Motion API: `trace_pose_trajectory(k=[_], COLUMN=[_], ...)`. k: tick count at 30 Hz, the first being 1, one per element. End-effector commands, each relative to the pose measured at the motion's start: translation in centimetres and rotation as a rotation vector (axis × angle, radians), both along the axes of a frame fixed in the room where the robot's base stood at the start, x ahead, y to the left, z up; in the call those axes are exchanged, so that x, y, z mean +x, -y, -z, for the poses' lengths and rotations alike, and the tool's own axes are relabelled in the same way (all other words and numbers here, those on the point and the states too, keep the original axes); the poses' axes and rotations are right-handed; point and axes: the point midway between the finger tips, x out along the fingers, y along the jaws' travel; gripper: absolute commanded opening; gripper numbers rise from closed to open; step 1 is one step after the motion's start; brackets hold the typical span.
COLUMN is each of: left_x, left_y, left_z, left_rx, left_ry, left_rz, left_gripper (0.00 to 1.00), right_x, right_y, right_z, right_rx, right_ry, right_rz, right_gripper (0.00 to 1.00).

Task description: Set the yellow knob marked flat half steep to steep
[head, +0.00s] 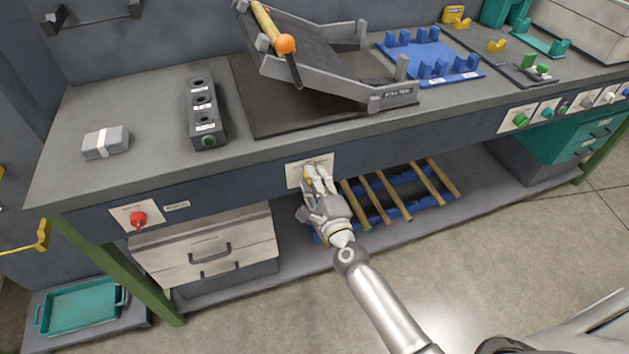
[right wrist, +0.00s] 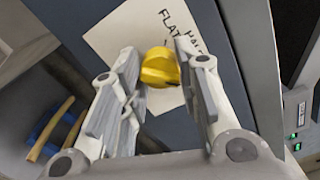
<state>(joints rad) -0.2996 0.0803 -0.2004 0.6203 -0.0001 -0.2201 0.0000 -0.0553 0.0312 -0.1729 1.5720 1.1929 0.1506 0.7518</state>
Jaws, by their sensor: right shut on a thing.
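The yellow knob (right wrist: 160,67) sits on a pale plate (right wrist: 122,36) in the right wrist view. The words FLAT and HALF show beside it; the steep mark is hidden, and I cannot tell where the knob points. My right gripper (right wrist: 155,72) is shut on the knob, one finger on each side. In the head view the right gripper (head: 318,178) is at the plate (head: 293,172) on the bench's front panel, and it covers most of the knob. My left gripper is not in view.
A red knob (head: 138,218) is on the panel to the left, above a drawer unit (head: 205,245). Several other knobs are at the far right. A blue rack with wooden rods (head: 402,198) lies on the shelf just right of my gripper. A tilted grey ramp (head: 320,55) stands on the bench.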

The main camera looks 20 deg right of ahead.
Motion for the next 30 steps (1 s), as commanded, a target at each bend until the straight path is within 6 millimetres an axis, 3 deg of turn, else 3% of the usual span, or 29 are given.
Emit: trace_pose_trajectory(k=[9,10,15,25,30], left_x=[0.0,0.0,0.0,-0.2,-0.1], left_y=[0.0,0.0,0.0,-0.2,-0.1], left_z=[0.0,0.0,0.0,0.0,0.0], left_rx=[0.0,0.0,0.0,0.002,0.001], left_ry=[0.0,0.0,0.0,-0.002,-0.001], left_rz=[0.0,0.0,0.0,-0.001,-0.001], left_gripper=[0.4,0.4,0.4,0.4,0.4], right_x=[-0.1,-0.1,0.0,-0.2,-2.1], right_y=[0.0,0.0,0.0,0.0,0.0], right_z=[0.1,0.1,0.1,0.1,0.2], right_rx=[0.005,0.005,0.004,0.002,0.003], right_ry=[-0.002,-0.002,-0.001,-0.001,-0.003], right_rz=[0.0,0.0,0.001,0.0,0.0], right_gripper=[0.06,0.34,0.53,0.53,0.53])
